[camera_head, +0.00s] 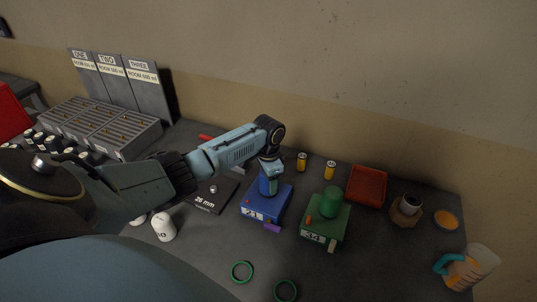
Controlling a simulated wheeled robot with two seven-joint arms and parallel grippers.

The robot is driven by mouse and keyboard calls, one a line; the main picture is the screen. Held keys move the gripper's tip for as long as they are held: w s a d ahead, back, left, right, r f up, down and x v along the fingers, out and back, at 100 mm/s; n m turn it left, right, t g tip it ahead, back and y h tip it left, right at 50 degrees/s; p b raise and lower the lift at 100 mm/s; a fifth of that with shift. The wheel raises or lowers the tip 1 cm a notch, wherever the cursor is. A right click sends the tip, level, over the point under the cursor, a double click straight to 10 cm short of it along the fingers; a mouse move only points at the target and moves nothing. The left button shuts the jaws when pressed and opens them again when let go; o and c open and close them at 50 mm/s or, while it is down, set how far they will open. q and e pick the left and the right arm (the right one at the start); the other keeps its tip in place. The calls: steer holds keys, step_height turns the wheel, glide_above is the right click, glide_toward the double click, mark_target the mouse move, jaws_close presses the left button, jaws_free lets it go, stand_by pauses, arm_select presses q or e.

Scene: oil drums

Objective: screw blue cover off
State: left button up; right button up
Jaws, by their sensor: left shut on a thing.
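A blue box-like base (257,211) marked with a number stands on the dark table in the middle of the head view. A blue upright cover (264,186) stands on top of it. My left arm reaches in from the left, and my left gripper (270,178) points down at the blue cover. The gripper is shut on the cover, and its fingers hide part of it. My right gripper is not in view.
A green base (325,229) with a green cover (331,202) stands just right. A grey rack (100,126) stands left.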

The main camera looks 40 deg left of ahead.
arm_select(q)
steer(key=shift+a+r+n, duration=0.1)
steer(key=shift+n, duration=0.6)
steer(key=o, duration=1.1)
steer(key=shift+o, duration=0.2)
